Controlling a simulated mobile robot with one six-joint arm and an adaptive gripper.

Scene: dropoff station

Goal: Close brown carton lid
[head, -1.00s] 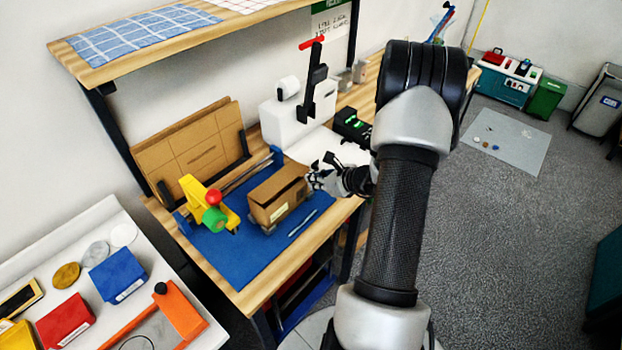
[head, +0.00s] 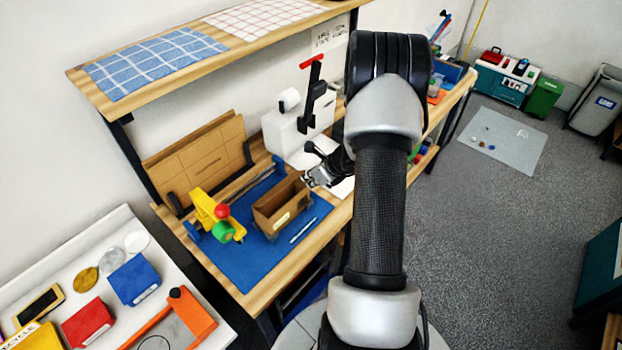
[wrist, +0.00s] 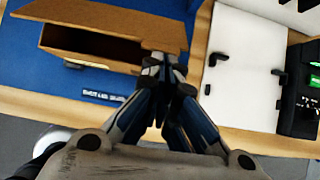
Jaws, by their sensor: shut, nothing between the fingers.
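The brown carton (head: 283,214) stands on the blue mat on the bench, and its dark inside shows from above in the head view. In the wrist view its lid (wrist: 105,20) is a flat brown flap, raised and tilted, with the open gap of the carton (wrist: 95,46) below it. My gripper (head: 312,180) is at the right end of the carton. In the wrist view my gripper (wrist: 165,65) is shut and empty, its fingertips at the right end of the lid. I cannot tell whether they touch it.
A yellow tool with a green roll (head: 212,215) stands left of the carton, and a pen-like item (head: 303,230) lies in front. Flat cardboard (head: 195,160) leans behind. A white machine (head: 295,130) stands to the right. The blue mat's front (head: 250,275) is clear.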

